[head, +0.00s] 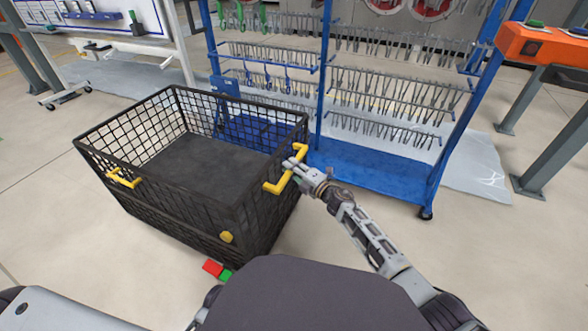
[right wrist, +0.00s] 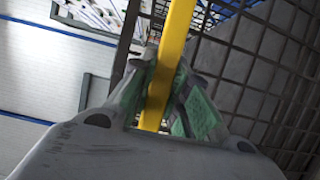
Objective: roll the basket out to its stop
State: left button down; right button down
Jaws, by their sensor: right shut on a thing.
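The black wire basket (head: 245,205) stands on the floor at the left of the middle in the head view, with a dark flat bottom and mesh walls. It has a yellow handle (head: 272,187) on its right side and another yellow handle (head: 123,178) on its left front. My right gripper (head: 292,167) is shut on the right yellow handle. In the right wrist view the yellow bar (right wrist: 174,60) runs between the green-padded fingers, with the mesh behind. My left gripper is not in view; only part of my left arm shows at the bottom left.
A blue wheeled rack (head: 375,170) with rows of metal hooks stands just behind and right of the basket. Red (head: 212,268) and green (head: 226,276) pieces are at the basket's front lower edge. An orange control box (head: 540,45) is at the right. Floor is clear left of the basket.

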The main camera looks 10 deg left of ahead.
jog(key=shift+s+a, duration=0.1)
jog(key=shift+a, duration=0.05)
jog(key=c, duration=1.4)
grip_release()
jog(key=shift+a, duration=0.1)
jog(key=shift+o, duration=0.2)
jog(key=shift+d, duration=0.2)
jog(key=shift+d, duration=0.3)
jog(key=v, duration=1.1)
jog(key=shift+s, duration=0.2)
jog(key=shift+f, duration=0.1)
